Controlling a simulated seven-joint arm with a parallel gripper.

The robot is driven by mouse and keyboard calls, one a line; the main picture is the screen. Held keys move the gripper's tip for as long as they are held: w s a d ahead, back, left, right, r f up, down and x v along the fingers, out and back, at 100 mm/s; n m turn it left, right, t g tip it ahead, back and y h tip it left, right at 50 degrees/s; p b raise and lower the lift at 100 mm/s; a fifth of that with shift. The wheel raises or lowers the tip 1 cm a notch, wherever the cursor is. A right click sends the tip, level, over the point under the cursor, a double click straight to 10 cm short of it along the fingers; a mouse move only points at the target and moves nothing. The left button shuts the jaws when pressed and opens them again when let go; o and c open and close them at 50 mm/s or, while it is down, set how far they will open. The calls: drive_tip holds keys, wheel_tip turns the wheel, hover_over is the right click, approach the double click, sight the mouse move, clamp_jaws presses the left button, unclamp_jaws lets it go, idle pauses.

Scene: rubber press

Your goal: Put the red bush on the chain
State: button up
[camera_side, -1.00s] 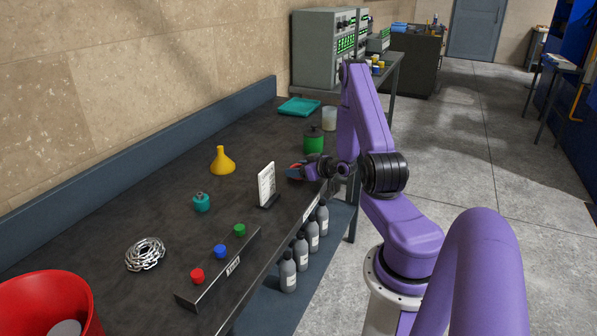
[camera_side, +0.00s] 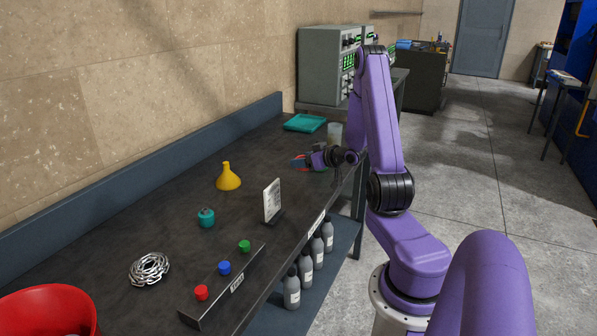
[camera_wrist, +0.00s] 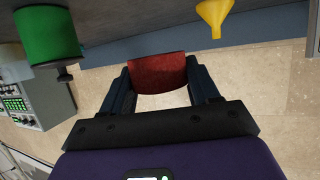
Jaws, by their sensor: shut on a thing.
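My gripper (camera_wrist: 160,88) is shut on a dark red curved piece, seemingly the red bush (camera_wrist: 158,73), which sits between its two fingers in the wrist view. In the side view my gripper (camera_side: 301,161) is raised above the far part of the bench, with a little red showing at its tip. The silver chain (camera_side: 149,269) lies coiled in a heap on the near left of the bench, well away from my gripper. The chain is not in the wrist view.
A strip (camera_side: 222,291) with red, blue and green caps lies along the front edge. A green canister (camera_wrist: 48,36) is near my gripper. A red bin (camera_side: 45,312) stands near left.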

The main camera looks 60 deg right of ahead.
drive_tip(key=shift+r, duration=3.8)
drive_tip(key=w+a+n+y, duration=0.55)
drive_tip(key=w+a, duration=0.75)
drive_tip(key=a, duration=0.5)
drive_tip(key=n+g+y, duration=0.4)
drive_tip(key=n+y, duration=0.4)
drive_tip(key=y, duration=0.1)
hover_over(148, 260)
wheel_tip(148, 260, down, 4)
drive_tip(key=shift+m+h, duration=0.25)
drive_tip(key=shift+f, duration=4.5)
drive_tip(key=shift+f, duration=0.1)
drive_tip(key=o, duration=1)
drive_tip(key=shift+o, duration=0.2)
